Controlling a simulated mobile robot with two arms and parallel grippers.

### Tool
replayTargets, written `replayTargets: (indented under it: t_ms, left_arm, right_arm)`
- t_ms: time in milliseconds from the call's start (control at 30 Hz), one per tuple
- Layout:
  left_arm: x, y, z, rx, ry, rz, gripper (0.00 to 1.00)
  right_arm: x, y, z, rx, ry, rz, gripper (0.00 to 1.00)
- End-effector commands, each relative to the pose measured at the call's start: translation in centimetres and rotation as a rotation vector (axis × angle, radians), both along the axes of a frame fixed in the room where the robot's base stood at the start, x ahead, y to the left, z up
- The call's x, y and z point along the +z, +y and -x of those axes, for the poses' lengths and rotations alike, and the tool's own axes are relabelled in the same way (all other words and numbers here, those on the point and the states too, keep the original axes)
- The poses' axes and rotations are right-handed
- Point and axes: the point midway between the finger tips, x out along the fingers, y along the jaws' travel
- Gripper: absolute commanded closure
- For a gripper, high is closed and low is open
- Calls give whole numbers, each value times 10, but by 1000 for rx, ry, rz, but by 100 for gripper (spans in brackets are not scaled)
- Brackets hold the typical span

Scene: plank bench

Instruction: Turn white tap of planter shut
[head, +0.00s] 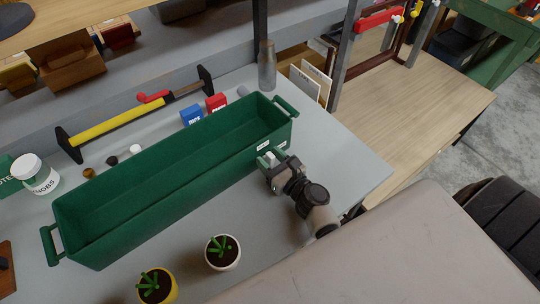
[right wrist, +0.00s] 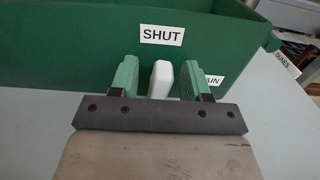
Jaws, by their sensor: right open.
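The green planter (head: 170,178) is a long empty trough lying diagonally on the grey bench. In the right wrist view its front wall (right wrist: 80,50) carries a label reading SHUT (right wrist: 162,35) and a lower one, partly hidden, ending in AIN. The white tap (right wrist: 161,79) shows below the SHUT label, pointing upright in that view. My right gripper (head: 268,160) is at the planter's right front. In the right wrist view its green fingers (right wrist: 161,82) are open, one on each side of the tap, with a small gap visible on both sides. My left gripper is not in view.
Two potted plants, one white (head: 223,252) and one yellow (head: 157,286), stand in front of the planter. A yellow clamp (head: 105,122), blue and red boxes (head: 191,115) and a bottle (head: 267,66) are behind it. Bench right of my gripper is clear.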

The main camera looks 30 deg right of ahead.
Motion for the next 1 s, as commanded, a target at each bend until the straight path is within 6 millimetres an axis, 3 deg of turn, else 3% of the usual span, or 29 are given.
replayTargets:
  t_ms: [300,600,1000]
  left_arm:
    - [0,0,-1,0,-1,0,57]
    - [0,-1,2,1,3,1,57]
    - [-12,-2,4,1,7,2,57]
  right_arm:
    - [0,1,-3,0,0,1,53]
    - [0,0,-3,0,1,1,99]
    - [-1,3,-2,-1,-26,138,100]
